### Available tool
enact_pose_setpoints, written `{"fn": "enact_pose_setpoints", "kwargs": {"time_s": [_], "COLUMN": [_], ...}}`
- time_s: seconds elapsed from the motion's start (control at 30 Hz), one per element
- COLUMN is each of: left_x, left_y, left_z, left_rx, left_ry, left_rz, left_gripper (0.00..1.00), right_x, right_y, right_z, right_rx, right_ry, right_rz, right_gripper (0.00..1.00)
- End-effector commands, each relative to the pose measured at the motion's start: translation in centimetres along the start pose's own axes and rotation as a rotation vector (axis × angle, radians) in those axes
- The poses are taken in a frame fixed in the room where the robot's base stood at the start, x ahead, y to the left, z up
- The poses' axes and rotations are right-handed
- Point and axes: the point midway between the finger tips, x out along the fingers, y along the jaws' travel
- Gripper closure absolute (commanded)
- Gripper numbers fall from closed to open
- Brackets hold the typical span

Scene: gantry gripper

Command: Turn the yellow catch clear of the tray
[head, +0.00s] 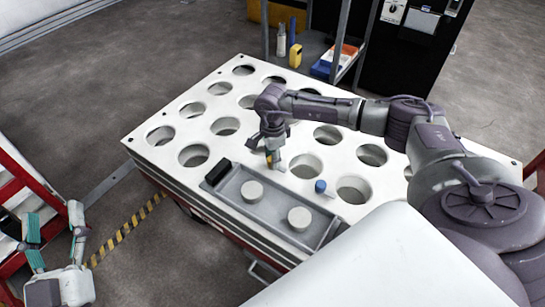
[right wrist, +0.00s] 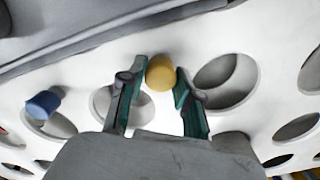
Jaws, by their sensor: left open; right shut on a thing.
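The yellow catch (right wrist: 161,74) is a round yellow knob between the fingertips of my right gripper (right wrist: 160,77), which is shut on it. In the head view the right gripper (head: 271,155) points down just behind the tray's back edge, and the yellow catch (head: 269,158) is mostly hidden by it. The long grey tray (head: 254,212) lies on the white table top; its edge also shows in the right wrist view (right wrist: 110,47). I cannot tell whether the catch overlaps the tray's rim. My left gripper (head: 54,222) is open and empty, off the table at lower left.
Two pale round discs (head: 252,190) (head: 299,218) sit in the tray, with a black block (head: 217,171) at its left end. A blue knob (head: 320,186) stands behind the tray's right part. The white table (head: 165,115) has many round holes. A shelf cart (head: 315,55) stands behind.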

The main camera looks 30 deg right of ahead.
Motion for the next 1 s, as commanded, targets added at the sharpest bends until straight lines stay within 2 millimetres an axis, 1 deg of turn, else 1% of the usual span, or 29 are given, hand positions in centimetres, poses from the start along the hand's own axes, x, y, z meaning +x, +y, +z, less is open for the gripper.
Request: {"fn": "enact_pose_setpoints", "kwargs": {"time_s": [0.03,0.07,0.2,0.5,0.63,0.77,1.0], "left_x": [0.0,0.0,0.1,0.0,0.0,0.0,0.0], "left_y": [0.0,0.0,0.0,-0.1,-0.1,-0.1,0.0], "left_z": [0.0,-0.1,-0.1,-0.1,-0.1,-0.1,0.0], "left_rx": [0.000,0.000,0.001,0.001,0.001,0.001,0.001], "left_ry": [0.001,0.002,0.004,0.003,0.002,0.001,0.000], "left_rz": [0.000,0.000,0.001,0.000,0.000,0.000,-0.001], "left_gripper": [0.42,0.42,0.42,0.42,0.42,0.42,0.42], "right_x": [-0.1,-0.1,-0.1,-0.1,-1.1,-3.5,-8.6], "right_y": [-0.1,-0.1,-0.1,0.0,-0.1,-0.2,-0.1], "right_z": [0.0,0.0,0.0,0.0,0.0,-0.1,0.0], "right_rx": [-0.001,-0.001,0.000,0.000,0.000,0.001,0.000], "right_ry": [0.000,0.000,0.000,0.000,0.000,-0.001,-0.001], "right_rz": [-0.002,-0.002,-0.002,-0.001,-0.002,-0.006,-0.005], "right_gripper": [1.00,0.65,0.42,0.42,0.42,0.42,0.42]}}
